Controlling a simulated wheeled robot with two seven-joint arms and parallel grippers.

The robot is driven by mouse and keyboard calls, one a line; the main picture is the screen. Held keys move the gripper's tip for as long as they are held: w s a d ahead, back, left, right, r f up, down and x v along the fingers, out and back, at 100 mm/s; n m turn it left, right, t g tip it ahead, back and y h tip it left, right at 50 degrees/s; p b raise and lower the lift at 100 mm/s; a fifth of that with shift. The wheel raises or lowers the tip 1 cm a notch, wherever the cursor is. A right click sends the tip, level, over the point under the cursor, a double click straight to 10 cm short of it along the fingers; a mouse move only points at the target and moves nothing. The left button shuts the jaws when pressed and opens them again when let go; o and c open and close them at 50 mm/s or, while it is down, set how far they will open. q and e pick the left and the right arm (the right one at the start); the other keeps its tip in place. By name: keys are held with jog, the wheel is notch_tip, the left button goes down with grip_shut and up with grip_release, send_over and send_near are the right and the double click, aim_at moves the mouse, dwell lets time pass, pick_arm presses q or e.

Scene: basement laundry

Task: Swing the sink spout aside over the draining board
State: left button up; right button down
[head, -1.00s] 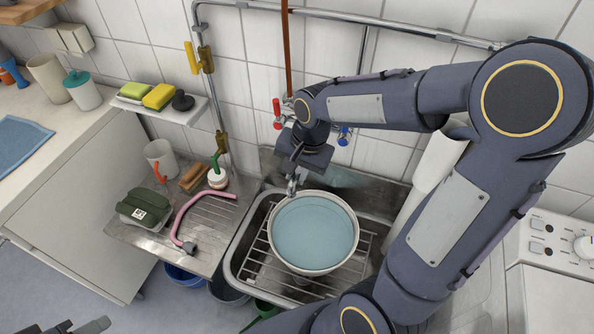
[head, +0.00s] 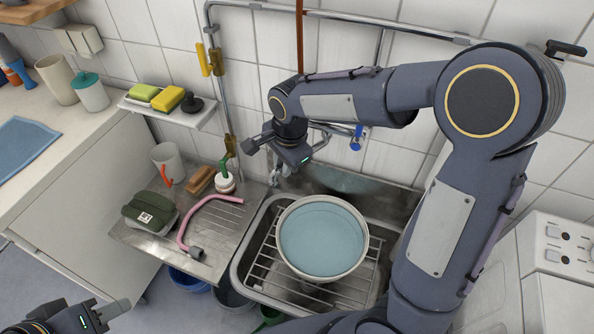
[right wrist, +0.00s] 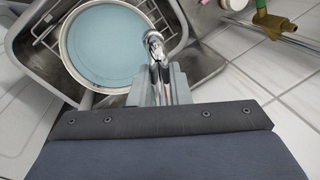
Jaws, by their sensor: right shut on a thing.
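The chrome sink spout (head: 275,178) ends near the sink's back left corner, left of the basin. It also shows in the right wrist view (right wrist: 154,46), running between my fingers. My right gripper (head: 273,160) is shut on the spout; its fingers (right wrist: 158,84) show on both sides of the metal. Most of the spout's base is hidden behind my gripper and wrist. The ridged draining board (head: 232,222) lies left of the sink (head: 240,277). My left gripper (head: 116,311) is low at the left, away from the sink; its jaw opening is unclear.
A round basin of water (head: 359,266) stands on the sink rack. A sponge shelf (head: 150,108) hangs above. A blue tap handle (head: 357,138) is near my arm.

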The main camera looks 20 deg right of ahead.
jog(key=shift+w+a+m+h, duration=0.15)
jog(key=shift+w+a+m, duration=0.1)
jog(key=shift+w+m, duration=0.55)
jog(key=shift+w+a+m+h, duration=0.2)
jog(key=shift+w+m, duration=0.4)
jog(key=shift+w, duration=0.4)
jog(key=c, duration=1.3)
grip_release()
jog(key=shift+c, duration=0.2)
notch_tip(320, 180, up, 8)
jog(key=s, duration=0.1)
jog(key=shift+s, duration=0.3)
jog(key=shift+f, duration=0.15)
